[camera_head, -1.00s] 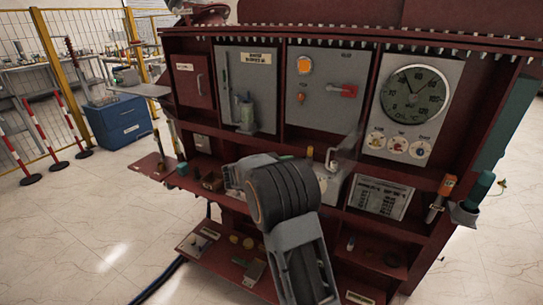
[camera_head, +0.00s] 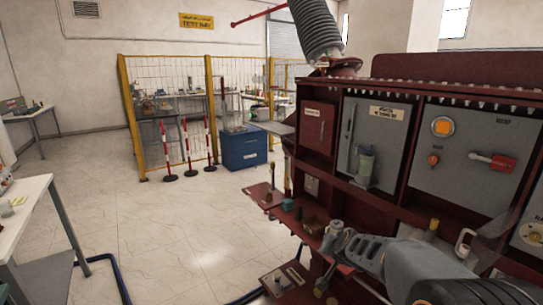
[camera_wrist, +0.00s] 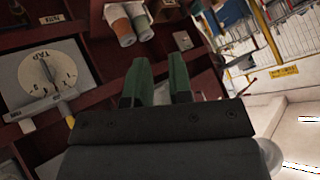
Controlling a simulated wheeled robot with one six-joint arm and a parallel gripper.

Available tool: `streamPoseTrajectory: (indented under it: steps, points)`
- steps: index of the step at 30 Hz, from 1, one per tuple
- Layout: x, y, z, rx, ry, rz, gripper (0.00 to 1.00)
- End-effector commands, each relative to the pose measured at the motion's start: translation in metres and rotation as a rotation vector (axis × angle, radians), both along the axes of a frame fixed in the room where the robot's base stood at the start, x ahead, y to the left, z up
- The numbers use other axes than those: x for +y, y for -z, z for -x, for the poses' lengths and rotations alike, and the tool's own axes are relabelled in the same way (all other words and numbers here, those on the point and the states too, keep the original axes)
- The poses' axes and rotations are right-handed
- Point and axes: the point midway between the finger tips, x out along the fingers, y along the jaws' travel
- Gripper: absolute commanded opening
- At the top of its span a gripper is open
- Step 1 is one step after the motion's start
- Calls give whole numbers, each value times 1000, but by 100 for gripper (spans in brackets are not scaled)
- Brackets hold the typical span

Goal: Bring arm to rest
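My arm (camera_head: 375,252) shows at the lower right of the head view, folded in front of the dark red transformer cabinet (camera_head: 318,150). In the wrist view my gripper (camera_wrist: 161,75) has two green fingers with a gap between them and nothing held. The gripper's tips are hard to make out in the head view.
A blue drawer box (camera_head: 243,148) and striped posts (camera_head: 167,150) stand by the yellow fence (camera_head: 128,100). A white table (camera_head: 22,215) is at left. Open floor (camera_head: 165,215) lies between.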

Motion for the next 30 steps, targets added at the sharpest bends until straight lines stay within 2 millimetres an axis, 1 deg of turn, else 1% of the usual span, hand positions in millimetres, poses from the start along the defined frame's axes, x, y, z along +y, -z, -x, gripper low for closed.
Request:
streamPoseTrajectory:
  steps: [1,2,3,5,6,9,11,12,15,21,30]
  points:
    - [14,0,31,88,-81,-5,20]
    - [20,2,51,150,-128,-2,20]
    - [25,4,80,238,-182,9,20]
    - [28,6,124,361,-247,45,20]
    - [26,6,151,432,-278,77,20]
    - [18,2,203,542,-326,164,20]
    - [14,-2,221,560,-344,212,20]
    - [12,-5,228,552,-351,238,20]
    - [11,-15,236,504,-354,271,20]
    - [14,-30,239,437,-352,281,20]
    - [15,-32,239,429,-353,281,20]
